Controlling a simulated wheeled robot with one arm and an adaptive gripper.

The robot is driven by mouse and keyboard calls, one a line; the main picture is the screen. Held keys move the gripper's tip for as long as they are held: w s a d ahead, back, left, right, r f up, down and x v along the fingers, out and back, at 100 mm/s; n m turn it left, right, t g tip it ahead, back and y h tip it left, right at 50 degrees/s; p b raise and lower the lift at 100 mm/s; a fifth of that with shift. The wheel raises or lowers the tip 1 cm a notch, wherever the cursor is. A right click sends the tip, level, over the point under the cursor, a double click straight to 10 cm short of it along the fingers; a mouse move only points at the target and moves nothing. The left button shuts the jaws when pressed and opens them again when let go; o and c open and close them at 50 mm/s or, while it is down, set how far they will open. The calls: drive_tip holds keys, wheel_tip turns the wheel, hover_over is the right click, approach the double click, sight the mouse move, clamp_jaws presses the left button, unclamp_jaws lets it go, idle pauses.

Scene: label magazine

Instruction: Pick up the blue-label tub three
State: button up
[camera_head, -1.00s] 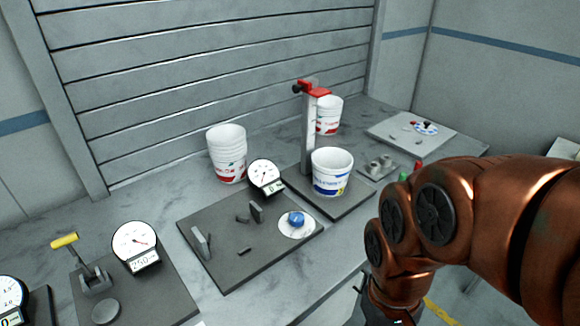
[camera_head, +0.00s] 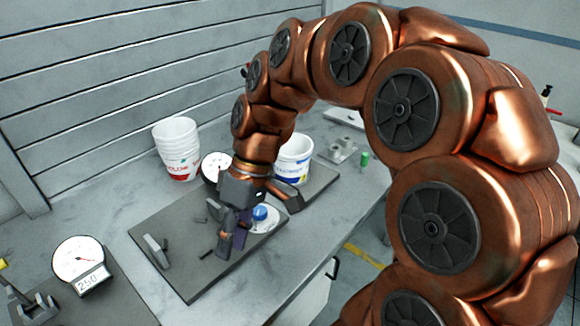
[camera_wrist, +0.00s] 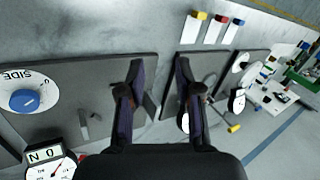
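A white tub with a blue label (camera_head: 293,158) stands on a dark plate in the head view. My arm and gripper partly cover its left and lower side; I cannot read a number on it. My gripper is over the dark board in front of the tub, apart from it as far as I can tell. In the wrist view my gripper (camera_wrist: 160,72) is open, its two dark fingers apart with nothing between them. The tub does not show in the wrist view.
A stack of white red-label tubs (camera_head: 177,148) stands at the back left. The dark board (camera_head: 180,270) holds a blue knob (camera_head: 260,212) on a white disc and small upright blocks. A dial gauge (camera_head: 215,168) stands behind it. A green-topped item (camera_head: 364,159) is at the right.

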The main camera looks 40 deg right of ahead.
drive_tip(key=w+d+r+n+t+y+b, duration=0.1)
drive_tip(key=w+d+n+y, duration=0.2)
drive_tip(key=w, duration=0.5)
drive_tip(key=n+t+y+b, duration=0.4)
drive_tip(key=n+t, duration=0.1)
drive_tip(key=t, duration=0.3)
approach(291, 160)
drive_tip(key=shift+r+p+x, duration=0.1)
drive_tip(key=shift+p+x, duration=0.3)
drive_tip(key=shift+x, duration=1.55)
drive_tip(key=shift+r+p+x, duration=0.15)
drive_tip(key=shift+p+x, duration=0.25)
drive_tip(key=shift+x, duration=1.55)
drive_tip(key=shift+w, duration=0.1)
drive_tip(key=shift+c, duration=0.3)
